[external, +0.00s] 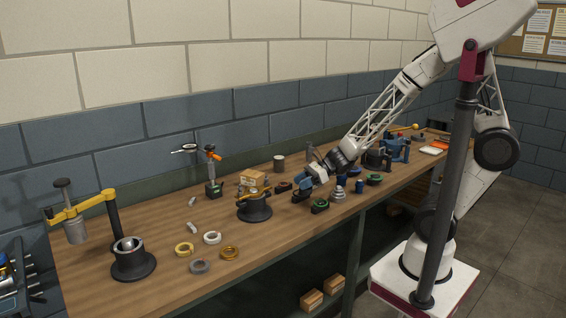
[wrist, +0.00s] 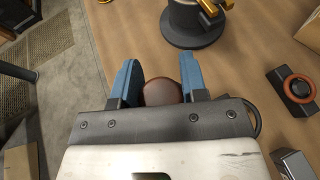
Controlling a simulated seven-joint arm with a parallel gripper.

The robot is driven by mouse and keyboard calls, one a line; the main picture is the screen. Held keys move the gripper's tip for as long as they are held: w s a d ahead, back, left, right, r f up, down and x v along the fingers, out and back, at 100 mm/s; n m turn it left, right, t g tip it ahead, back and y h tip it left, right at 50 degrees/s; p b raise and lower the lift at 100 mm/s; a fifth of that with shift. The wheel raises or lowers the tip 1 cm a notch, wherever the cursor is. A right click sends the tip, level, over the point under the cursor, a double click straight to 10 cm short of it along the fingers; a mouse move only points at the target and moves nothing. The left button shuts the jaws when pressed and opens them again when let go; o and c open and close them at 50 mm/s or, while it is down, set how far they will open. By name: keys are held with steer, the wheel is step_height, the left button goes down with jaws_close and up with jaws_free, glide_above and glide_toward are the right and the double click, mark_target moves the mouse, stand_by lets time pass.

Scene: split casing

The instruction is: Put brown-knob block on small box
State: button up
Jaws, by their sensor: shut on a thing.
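My gripper (external: 303,186) is above the workbench near its front edge. In the wrist view, its blue fingers (wrist: 160,84) are closed around the round brown knob of the brown-knob block (wrist: 162,93). The block's body is hidden below the knob, and I cannot make out the block in the external view. A small tan box (external: 253,179) sits on top of a round black stand (external: 254,209), left of my gripper. In the wrist view the stand's black base (wrist: 190,38) is at the top, ahead of the fingers and apart from them.
A dark block with an orange-red ring (wrist: 298,88) lies on the bench at right in the wrist view. A green-topped black piece (external: 320,207) stands near the gripper. Several loose rings, including a white one (external: 212,238), lie left of the stand. Another black stand (external: 133,262) is farther left.

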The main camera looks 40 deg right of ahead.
steer(key=w+d+r, duration=0.1)
steer(key=w+d, duration=0.1)
steer(key=w, duration=0.7)
steer(key=w+d+r, duration=0.1)
steer(key=w+d, duration=0.1)
steer(key=w, duration=0.8)
steer(key=shift+w, duration=0.2)
steer(key=shift+r, duration=0.1)
glide_above(249, 174)
steer(key=shift+w+f, duration=0.1)
steer(key=shift+f, duration=0.65)
steer(key=shift+f, duration=1.75)
steer(key=shift+f, duration=0.15)
steer(key=o, duration=1.1)
